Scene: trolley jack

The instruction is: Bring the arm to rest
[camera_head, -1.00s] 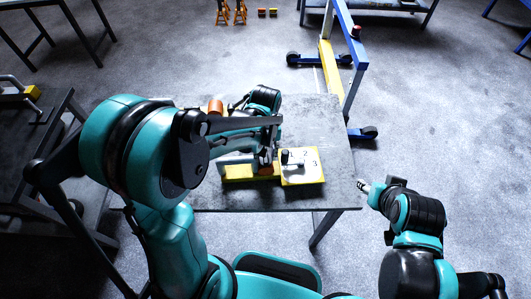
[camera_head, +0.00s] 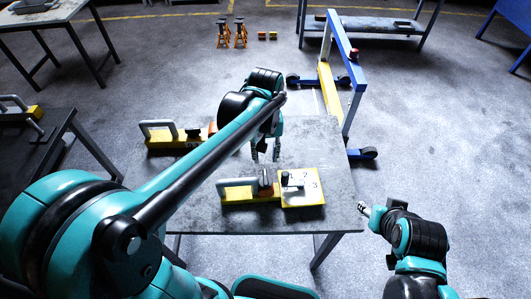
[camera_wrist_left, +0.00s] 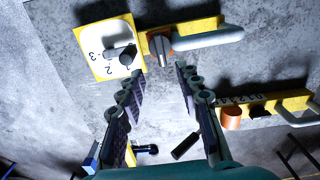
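My left arm reaches over the grey table (camera_head: 330,145) from the left. My left gripper (camera_head: 265,152) points down above the table, behind the dial panel. In the left wrist view its two fingers (camera_wrist_left: 160,72) are spread apart with nothing between them. The white and yellow dial panel (camera_head: 304,198), with numbers and a dark knob, lies on the table's near part. A yellow block with a grey handle (camera_head: 238,183) sits to its left, apart from the fingers. My right gripper (camera_head: 372,211) is off the table's right edge; its fingers are too small to read.
A second yellow block with a grey handle and orange knob (camera_head: 158,128) lies at the table's left. A blue and yellow wheeled frame (camera_head: 345,75) stands behind the right edge. Orange jack stands (camera_head: 231,33) stand far back. Right floor is open.

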